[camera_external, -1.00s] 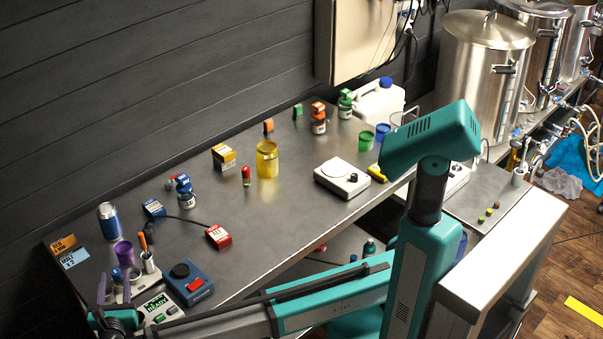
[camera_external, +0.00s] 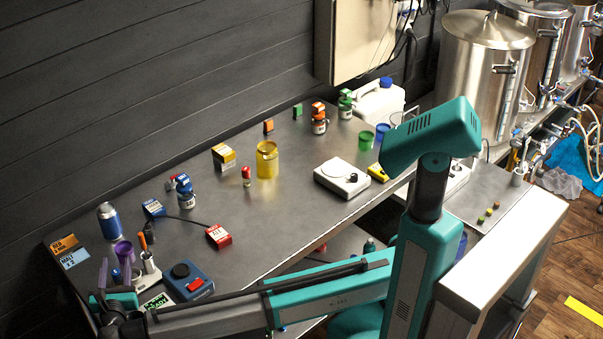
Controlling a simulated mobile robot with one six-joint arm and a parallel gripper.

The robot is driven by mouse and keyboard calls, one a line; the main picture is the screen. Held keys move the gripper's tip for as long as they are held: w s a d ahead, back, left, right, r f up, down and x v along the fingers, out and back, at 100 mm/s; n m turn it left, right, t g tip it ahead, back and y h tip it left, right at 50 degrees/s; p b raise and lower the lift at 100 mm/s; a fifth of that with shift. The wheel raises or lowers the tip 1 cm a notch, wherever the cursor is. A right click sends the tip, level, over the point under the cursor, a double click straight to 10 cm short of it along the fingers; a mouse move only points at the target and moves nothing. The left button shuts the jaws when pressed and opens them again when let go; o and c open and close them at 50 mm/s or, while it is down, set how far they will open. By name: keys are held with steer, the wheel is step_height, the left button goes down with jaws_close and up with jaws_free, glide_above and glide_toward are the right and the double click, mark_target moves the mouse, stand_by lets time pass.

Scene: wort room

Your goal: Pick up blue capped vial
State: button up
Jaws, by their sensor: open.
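My gripper (camera_external: 114,277) is at the near left end of the bench, with its purple fingers pointing up in the picture and spread apart. A small blue thing (camera_external: 117,276) shows between the fingers and may be the blue capped vial, but it is too small and partly hidden to be sure. I cannot tell whether the fingers touch it. A red capped vial (camera_external: 246,176) stands upright at mid bench, away from the gripper.
A red box (camera_external: 218,236) and a yellow beaker (camera_external: 267,160) are farther off. The middle bench front is clear.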

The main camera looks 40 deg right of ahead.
steer(key=shift+x, duration=1)
jaws_close()
steer(key=shift+r, duration=0.15)
step_height(320, 180, up, 10)
steer(key=shift+b, duration=0.35)
stand_by(0.6)
